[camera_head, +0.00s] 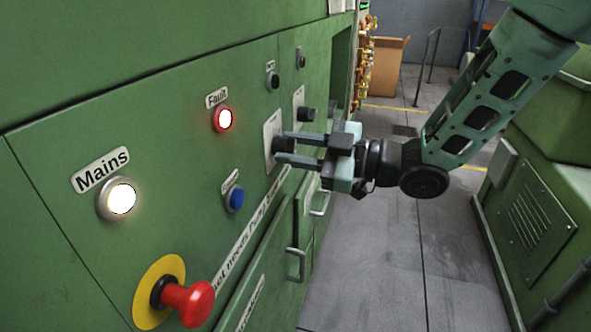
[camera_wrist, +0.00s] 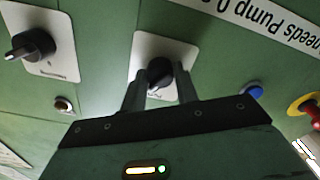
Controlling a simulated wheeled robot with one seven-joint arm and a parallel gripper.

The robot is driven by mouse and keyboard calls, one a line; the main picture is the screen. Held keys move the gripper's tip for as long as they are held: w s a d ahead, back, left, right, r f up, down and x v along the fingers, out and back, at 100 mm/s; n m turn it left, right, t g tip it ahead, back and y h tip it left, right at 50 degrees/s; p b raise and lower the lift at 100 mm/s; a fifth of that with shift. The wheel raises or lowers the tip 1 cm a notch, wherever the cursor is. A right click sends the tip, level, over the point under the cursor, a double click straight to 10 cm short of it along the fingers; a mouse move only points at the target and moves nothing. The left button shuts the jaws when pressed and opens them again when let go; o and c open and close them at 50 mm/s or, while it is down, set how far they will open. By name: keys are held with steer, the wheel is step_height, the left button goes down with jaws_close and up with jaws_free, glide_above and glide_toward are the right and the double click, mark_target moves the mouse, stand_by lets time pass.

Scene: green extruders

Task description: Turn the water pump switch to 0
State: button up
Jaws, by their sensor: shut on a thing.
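A black rotary switch knob (camera_wrist: 161,73) on a pale square plate (camera_wrist: 183,52) is on the green panel in the wrist view. In the head view its plate (camera_head: 268,140) shows mid-panel, with the knob (camera_head: 279,145) at my gripper's tips. My gripper (camera_head: 290,148) reaches in from the right and is shut on the knob, with one finger on each side. In the wrist view the two dark fingers (camera_wrist: 147,92) flank the knob. The plate's markings are not legible, so I cannot tell the switch's setting.
A second black rotary switch (camera_wrist: 32,44) sits beside it. The panel also carries a lit Mains lamp (camera_head: 122,198), a lit red Fault lamp (camera_head: 224,118), a blue button (camera_head: 235,198) and a red emergency stop (camera_head: 190,300). A green cabinet (camera_head: 540,200) stands right across the aisle; the floor (camera_head: 375,270) is clear.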

steer(key=n+b, duration=0.2)
steer(key=b, duration=0.1)
steer(key=n+b, duration=0.2)
steer(key=b, duration=0.1)
steer(key=shift+f, duration=0.3)
steer(key=n+b, duration=0.2)
steer(key=b, duration=0.1)
steer(key=shift+r, duration=0.2)
steer(key=shift+n, duration=0.3)
steer(key=o, duration=1)
steer(key=shift+r, duration=0.1)
steer(key=shift+c, duration=0.2)
steer(key=shift+d, duration=0.1)
steer(key=b+v, duration=0.1)
steer(key=v, duration=1.6)
steer(key=shift+d, duration=0.15)
